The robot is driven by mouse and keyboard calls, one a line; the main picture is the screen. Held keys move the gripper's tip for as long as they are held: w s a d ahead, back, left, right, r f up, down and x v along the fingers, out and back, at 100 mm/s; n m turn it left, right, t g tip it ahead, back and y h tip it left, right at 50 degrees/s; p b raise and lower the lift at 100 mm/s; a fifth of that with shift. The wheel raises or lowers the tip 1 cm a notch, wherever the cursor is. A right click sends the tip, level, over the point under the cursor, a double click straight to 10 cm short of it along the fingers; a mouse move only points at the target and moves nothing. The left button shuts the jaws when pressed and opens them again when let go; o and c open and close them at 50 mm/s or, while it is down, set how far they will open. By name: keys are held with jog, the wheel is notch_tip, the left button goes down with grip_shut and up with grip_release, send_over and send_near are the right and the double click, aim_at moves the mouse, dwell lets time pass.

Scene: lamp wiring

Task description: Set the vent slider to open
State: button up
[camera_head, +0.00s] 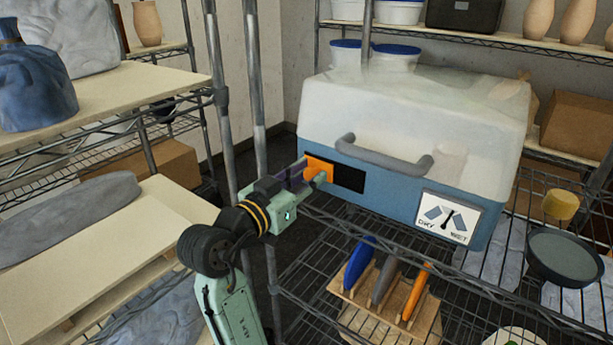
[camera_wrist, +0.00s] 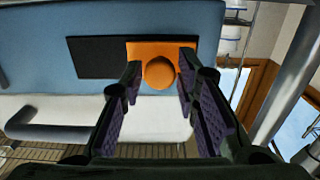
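The vent slider is an orange plate (camera_head: 317,165) with a round knob, set on the blue lower front of a large box. It covers the left end of a black slot (camera_head: 348,178) in the head view. In the wrist view, the slider (camera_wrist: 147,50) sits at the right of the black slot (camera_wrist: 97,58), with its knob facing me. My gripper (camera_head: 312,178) is at the slider. In the wrist view, my gripper's fingers (camera_wrist: 162,76) are apart, one on each side of the knob, with small gaps seeming to show. Contact is unclear.
A grey handle (camera_head: 385,155) juts from the box front, right of the slider. A DRY/WET dial (camera_head: 448,217) is further right. Shelf posts (camera_head: 222,100) stand close to my arm's left. A rack with colored discs (camera_head: 385,290) is below the box.

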grip_shut()
dwell(0.4)
